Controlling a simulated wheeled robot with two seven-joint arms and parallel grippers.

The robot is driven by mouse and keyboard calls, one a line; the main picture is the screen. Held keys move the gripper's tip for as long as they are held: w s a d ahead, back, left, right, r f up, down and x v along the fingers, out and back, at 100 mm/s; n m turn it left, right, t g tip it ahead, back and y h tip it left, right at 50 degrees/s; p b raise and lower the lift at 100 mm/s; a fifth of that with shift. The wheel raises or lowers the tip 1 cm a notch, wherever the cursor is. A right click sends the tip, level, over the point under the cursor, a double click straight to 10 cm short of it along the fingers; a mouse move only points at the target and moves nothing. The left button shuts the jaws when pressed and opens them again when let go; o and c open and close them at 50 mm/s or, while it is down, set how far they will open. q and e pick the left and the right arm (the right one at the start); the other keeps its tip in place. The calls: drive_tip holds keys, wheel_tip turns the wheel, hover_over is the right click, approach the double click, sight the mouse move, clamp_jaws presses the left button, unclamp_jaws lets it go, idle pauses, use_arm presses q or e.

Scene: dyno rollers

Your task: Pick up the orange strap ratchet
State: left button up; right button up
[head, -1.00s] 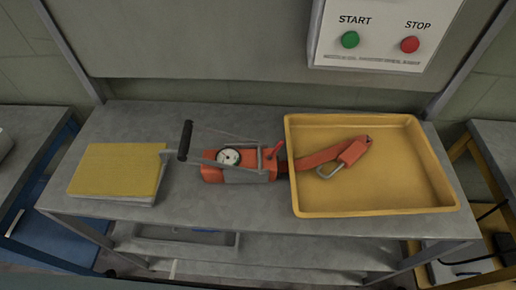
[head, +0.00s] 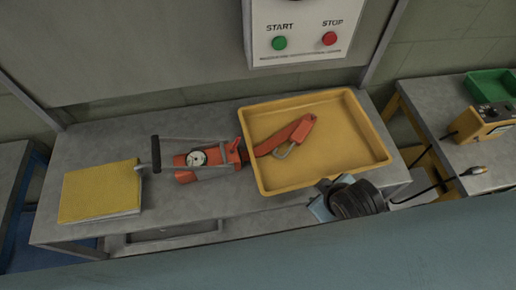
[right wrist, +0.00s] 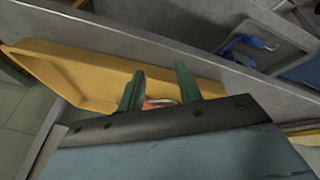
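The orange strap ratchet (head: 187,176) lies on the grey bench, with a round white gauge, metal frame and black handle. Its orange strap (head: 285,137) runs over the left rim of the yellow tray (head: 350,160) and ends in a metal hook inside. In the right wrist view, my right gripper (right wrist: 158,78) has its two green fingers apart, with nothing held between them. A bit of orange and metal (right wrist: 160,102) shows beyond the fingers, partly hidden. In the head view, my right wrist is at the tray's front edge. My left gripper is not in view.
A yellow pad (head: 98,190) lies at the bench's left. A panel with START and STOP buttons (head: 303,35) hangs behind. A side table at right holds a green bin (head: 490,84) and a yellow device (head: 478,124) with a cable. The bench between pad and ratchet is clear.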

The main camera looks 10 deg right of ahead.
drive_tip(key=w+a+r+n+t, duration=0.1)
drive_tip(key=n, duration=0.1)
drive_tip(key=w+a+r+n+t, duration=0.1)
drive_tip(key=w+n, duration=0.1)
drive_tip(key=w+a+r+n, duration=0.1)
drive_tip(key=r+n, duration=0.1)
drive_tip(key=shift+w+n+t, duration=0.35)
drive_tip(key=shift+n+t, duration=0.05)
drive_tip(key=w+a+r+n+t+y, duration=0.1)
drive_tip(key=w+a+r+n+t, duration=0.2)
drive_tip(key=n, duration=0.6)
drive_tip(key=n+t+y+p, duration=0.15)
drive_tip(key=n+y, duration=0.35)
drive_tip(key=n, duration=0.8)
approach(236, 146)
drive_tip(key=shift+s+d+r, duration=0.1)
drive_tip(key=shift+s+d, duration=0.1)
drive_tip(key=shift+d, duration=0.45)
drive_tip(key=shift+a+n, duration=0.3)
drive_tip(key=shift+n, duration=0.3)
drive_tip(key=b+x, duration=0.1)
drive_tip(key=x, duration=1.2)
drive_tip(key=shift+a, duration=0.2)
clamp_jaws()
